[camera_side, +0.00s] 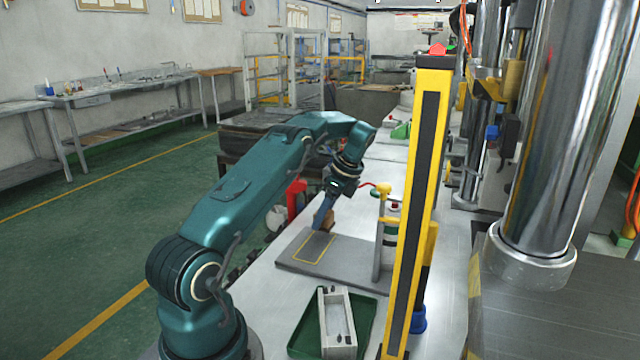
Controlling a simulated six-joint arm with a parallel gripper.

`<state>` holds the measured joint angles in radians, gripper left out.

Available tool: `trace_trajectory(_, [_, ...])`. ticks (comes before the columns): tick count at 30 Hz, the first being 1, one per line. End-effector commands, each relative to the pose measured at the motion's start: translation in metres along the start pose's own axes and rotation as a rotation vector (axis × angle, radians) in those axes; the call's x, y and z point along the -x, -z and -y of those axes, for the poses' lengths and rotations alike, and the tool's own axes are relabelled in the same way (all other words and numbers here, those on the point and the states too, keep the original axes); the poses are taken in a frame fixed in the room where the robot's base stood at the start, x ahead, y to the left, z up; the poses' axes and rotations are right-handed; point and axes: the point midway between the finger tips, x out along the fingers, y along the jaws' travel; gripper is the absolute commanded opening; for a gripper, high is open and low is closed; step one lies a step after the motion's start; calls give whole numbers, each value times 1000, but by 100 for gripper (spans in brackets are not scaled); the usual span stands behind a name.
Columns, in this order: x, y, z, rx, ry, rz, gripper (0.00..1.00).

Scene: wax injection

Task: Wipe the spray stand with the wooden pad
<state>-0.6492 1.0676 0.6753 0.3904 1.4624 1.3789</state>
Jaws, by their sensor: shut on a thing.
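The spray stand (350,272) has a flat grey base plate with a yellow rectangle outlined on its left part. A grey upright rises at its right end, near a yellow-topped spray head and a green-banded bottle. My gripper (325,222) points down over the far left part of the plate, at the far end of the yellow outline. It is shut on the small brown wooden pad (329,220), which is partly hidden by the blue finger. The pad is at or just above the plate; I cannot tell whether it touches.
A green tray (301,338) holding a grey metal mould (338,325) lies in front of the stand. A yellow-and-black post (418,190) rises at the right and blocks part of the view. Large shiny columns (560,130) stand farther right.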

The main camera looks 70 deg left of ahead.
Motion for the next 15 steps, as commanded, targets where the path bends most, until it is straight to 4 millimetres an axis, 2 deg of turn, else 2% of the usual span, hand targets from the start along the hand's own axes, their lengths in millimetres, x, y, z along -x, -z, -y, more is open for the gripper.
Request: trace_trajectory(15, [43, -18, 1, 1, 2, 0, 0])
